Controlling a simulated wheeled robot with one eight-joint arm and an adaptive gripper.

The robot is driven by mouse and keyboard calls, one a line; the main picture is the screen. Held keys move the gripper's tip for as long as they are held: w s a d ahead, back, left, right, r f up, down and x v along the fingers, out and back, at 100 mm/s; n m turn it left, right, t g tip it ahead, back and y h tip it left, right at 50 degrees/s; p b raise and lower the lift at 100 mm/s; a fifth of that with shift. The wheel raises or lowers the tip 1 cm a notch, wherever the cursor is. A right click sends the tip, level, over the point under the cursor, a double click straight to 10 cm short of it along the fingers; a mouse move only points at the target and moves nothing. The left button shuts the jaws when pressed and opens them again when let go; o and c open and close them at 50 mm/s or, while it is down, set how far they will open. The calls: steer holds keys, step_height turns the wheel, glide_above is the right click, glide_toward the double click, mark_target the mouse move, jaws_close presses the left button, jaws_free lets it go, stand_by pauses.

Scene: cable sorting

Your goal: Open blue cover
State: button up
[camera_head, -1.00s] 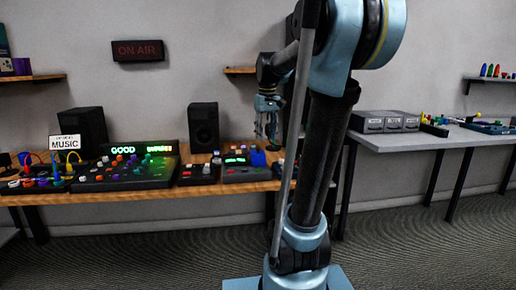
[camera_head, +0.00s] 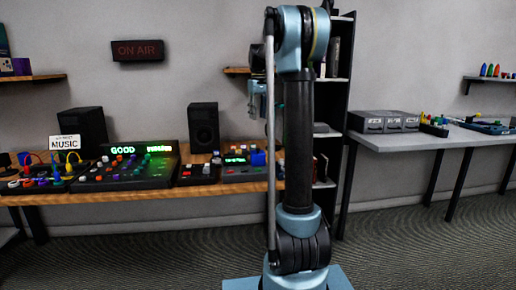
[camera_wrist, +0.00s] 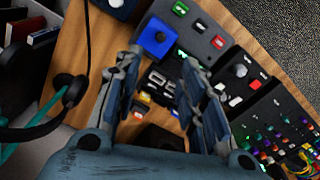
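The blue cover (camera_wrist: 157,38) is a square blue block with a small pale knob, on a dark console on the wooden desk. It looks closed. In the head view the blue cover (camera_head: 257,158) is a small blue patch at the right end of the console row, left of my arm. My gripper (camera_wrist: 160,60) points down over the desk, with its two fingers spread and nothing between them. The cover shows just beyond the fingertips, apart from them as far as I can tell. In the head view my gripper (camera_head: 257,98) hangs above the desk, partly hidden by my arm.
Headphones (camera_wrist: 70,92) lie beside the console at the left in the wrist view. A console with a white knob (camera_wrist: 240,70) and a mixer with several coloured knobs (camera_wrist: 280,130) are at the right. A black speaker (camera_head: 204,127) stands behind the desk's consoles.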

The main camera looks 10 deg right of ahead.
glide_toward(258, 156)
steer(key=f, duration=0.1)
steer(key=w+f, duration=0.1)
steer(key=f, duration=0.1)
steer(key=w+f, duration=0.1)
steer(key=f, duration=0.1)
steer(key=shift+w+d+f, duration=0.1)
steer(key=shift+d, duration=0.1)
jaws_close()
